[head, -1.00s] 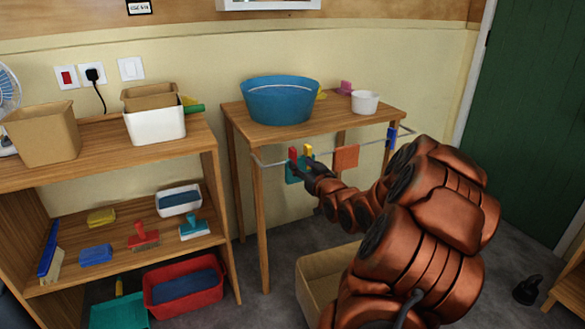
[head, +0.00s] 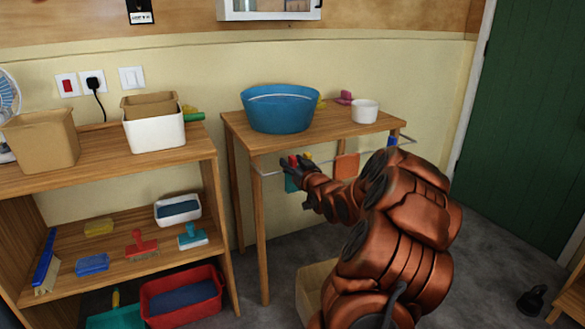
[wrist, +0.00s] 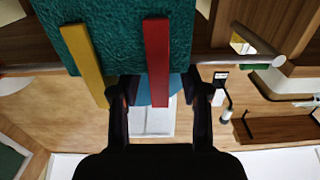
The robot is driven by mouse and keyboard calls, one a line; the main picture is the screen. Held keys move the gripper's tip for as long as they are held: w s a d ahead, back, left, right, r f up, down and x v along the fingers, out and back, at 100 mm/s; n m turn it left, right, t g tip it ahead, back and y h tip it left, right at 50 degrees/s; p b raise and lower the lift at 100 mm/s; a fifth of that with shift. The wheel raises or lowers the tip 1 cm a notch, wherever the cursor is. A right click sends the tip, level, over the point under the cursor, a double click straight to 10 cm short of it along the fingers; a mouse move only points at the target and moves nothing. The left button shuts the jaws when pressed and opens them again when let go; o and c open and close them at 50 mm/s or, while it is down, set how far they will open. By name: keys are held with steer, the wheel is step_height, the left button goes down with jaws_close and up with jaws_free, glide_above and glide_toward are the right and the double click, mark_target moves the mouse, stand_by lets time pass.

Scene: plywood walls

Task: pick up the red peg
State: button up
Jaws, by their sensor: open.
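The red peg (head: 292,160) is clipped on a rail at the front of the small table, over a teal cloth (head: 289,184). In the wrist view the red peg (wrist: 157,55) stands in front of the teal cloth (wrist: 115,40), its near end between the two fingers. My gripper (wrist: 159,92) is open, with a gap visible on each side of the peg. The yellow peg (wrist: 85,62) is just left of the left finger in the wrist view. In the head view my gripper (head: 298,167) partly hides the pegs and cloth.
An orange cloth (head: 347,166) and a blue peg (head: 392,141) hang further right on the rail. A blue tub (head: 281,108) and white pot (head: 365,111) stand on the table (head: 330,128) above. A cardboard box (head: 312,283) is on the floor below.

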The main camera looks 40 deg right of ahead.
steer(key=shift+c, duration=0.2)
jaws_close()
steer(key=shift+r, duration=0.1)
